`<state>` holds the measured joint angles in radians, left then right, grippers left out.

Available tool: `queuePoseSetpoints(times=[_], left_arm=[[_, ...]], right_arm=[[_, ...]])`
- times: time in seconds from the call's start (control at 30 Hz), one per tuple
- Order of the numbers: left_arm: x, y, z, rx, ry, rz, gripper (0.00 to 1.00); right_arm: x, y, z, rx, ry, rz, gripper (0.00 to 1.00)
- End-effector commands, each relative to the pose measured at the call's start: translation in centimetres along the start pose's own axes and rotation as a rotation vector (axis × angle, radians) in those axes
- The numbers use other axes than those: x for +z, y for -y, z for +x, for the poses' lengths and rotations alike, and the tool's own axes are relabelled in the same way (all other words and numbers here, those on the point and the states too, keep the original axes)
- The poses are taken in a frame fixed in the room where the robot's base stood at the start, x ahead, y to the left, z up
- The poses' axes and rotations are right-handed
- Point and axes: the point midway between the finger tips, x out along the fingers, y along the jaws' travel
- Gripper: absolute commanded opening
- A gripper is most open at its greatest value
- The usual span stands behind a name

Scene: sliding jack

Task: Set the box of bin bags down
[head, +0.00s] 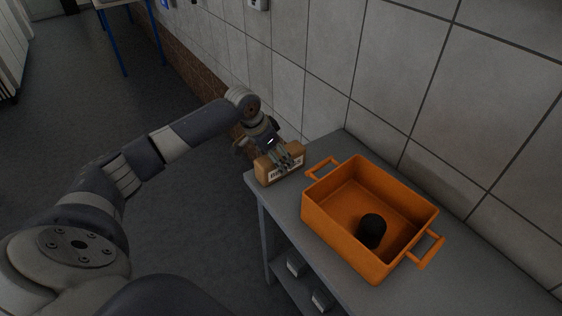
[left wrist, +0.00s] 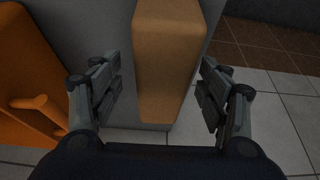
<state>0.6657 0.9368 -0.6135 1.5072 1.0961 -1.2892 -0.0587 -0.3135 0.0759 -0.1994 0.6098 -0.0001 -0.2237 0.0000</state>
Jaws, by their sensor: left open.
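The box of bin bags (head: 268,172) is a small brown box with a pale label. It stands on the left end of the grey table (head: 316,245), close to the table's edge. In the left wrist view the box (left wrist: 168,60) lies between the two fingers, with a gap on each side. My left gripper (head: 284,160) is open around the box; in the left wrist view the gripper (left wrist: 160,95) shows both fingers apart from it. The box's underside is hidden. My right gripper is not in view.
An orange crate (head: 325,219) with handles stands just right of the box and holds a black cylinder (head: 371,230). It also shows in the left wrist view (left wrist: 30,65). A tiled wall (head: 440,90) runs behind the table. Small grey items (head: 297,263) sit on the lower shelf.

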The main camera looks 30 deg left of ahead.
Motion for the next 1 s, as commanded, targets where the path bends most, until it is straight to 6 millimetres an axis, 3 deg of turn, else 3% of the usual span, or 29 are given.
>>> queuePoseSetpoints(times=[0.23, 0.57, 0.67, 0.83, 0.9, 1.0], left_arm=[[-0.6, 0.3, 3.0, 0.002, 0.002, -0.001, 0.69], [-0.5, 0.3, 3.9, 0.0, 0.001, 0.001, 0.69], [-0.5, 0.3, 3.9, 0.0, 0.0, 0.001, 0.51], [-0.5, 0.3, 3.9, 0.0, 0.0, 0.001, 0.12], [-0.6, 0.3, 3.8, -0.001, -0.002, 0.001, 0.07], [-0.6, 0.3, 3.8, 0.0, -0.002, 0.001, 0.07]], right_arm=[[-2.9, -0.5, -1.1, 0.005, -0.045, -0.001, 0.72], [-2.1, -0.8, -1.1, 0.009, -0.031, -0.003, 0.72], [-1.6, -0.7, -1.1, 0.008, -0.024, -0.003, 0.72], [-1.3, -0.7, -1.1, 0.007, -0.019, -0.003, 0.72], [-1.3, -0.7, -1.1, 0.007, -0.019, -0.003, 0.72], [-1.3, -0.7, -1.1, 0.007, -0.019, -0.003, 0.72]])
